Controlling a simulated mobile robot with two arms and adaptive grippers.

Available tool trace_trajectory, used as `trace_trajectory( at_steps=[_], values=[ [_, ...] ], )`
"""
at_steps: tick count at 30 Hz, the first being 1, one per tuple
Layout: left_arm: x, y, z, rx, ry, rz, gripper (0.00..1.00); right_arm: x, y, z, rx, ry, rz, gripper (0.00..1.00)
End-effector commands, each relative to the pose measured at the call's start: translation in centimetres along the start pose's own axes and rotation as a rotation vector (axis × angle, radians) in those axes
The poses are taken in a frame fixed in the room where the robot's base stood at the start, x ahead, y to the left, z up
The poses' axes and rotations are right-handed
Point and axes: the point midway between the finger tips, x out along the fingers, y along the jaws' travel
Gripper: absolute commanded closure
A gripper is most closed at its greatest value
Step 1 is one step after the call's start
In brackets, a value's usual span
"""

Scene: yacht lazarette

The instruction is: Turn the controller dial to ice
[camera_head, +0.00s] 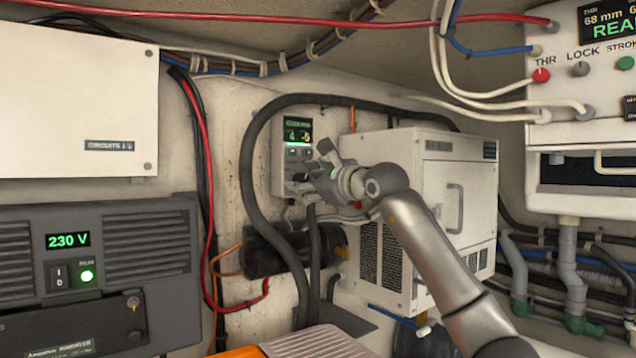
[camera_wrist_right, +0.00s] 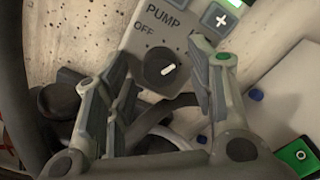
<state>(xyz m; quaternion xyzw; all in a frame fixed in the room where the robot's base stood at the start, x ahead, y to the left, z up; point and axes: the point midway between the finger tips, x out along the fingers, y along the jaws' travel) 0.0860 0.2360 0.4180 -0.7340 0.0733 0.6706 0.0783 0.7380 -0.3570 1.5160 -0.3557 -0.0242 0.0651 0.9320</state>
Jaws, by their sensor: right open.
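The controller (camera_head: 290,130) is a small pale panel on the back wall with a green-lit screen and buttons. In the right wrist view its lower face (camera_wrist_right: 140,38) shows the words PUMP and OFF, and part of a further label is hidden by a finger. The dark round dial (camera_wrist_right: 160,68) has a white pointer mark aimed to the upper right. My right gripper (camera_head: 312,172) is in front of the controller's lower part and hides the dial in the head view. In the wrist view the right gripper (camera_wrist_right: 165,85) is open, with the dial between its fingers and apparently not gripped. My left gripper is out of view.
A thick black hose (camera_head: 247,165) loops around the controller's left side. A white vented unit (camera_head: 455,205) stands right of it, close to my right arm. A dark 230 V inverter (camera_head: 95,270) is at the lower left.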

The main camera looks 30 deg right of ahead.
Motion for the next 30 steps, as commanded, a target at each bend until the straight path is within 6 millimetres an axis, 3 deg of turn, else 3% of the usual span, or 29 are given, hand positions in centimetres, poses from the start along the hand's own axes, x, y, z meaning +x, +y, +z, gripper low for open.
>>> trace_trajectory(
  at_steps=[5, 18, 24, 30],
  values=[
    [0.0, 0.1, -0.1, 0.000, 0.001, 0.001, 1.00, -2.0, -0.1, -0.1, -0.002, 0.000, -0.001, 0.50],
    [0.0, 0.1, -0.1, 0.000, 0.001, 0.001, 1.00, -9.9, 0.0, -0.1, -0.002, 0.002, -0.001, 0.50],
    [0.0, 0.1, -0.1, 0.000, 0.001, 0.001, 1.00, -11.5, 0.1, -0.1, 0.000, 0.002, 0.001, 0.50],
    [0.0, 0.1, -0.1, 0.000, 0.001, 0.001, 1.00, -11.7, 0.1, -0.1, 0.000, 0.002, 0.001, 0.50]
  ],
)
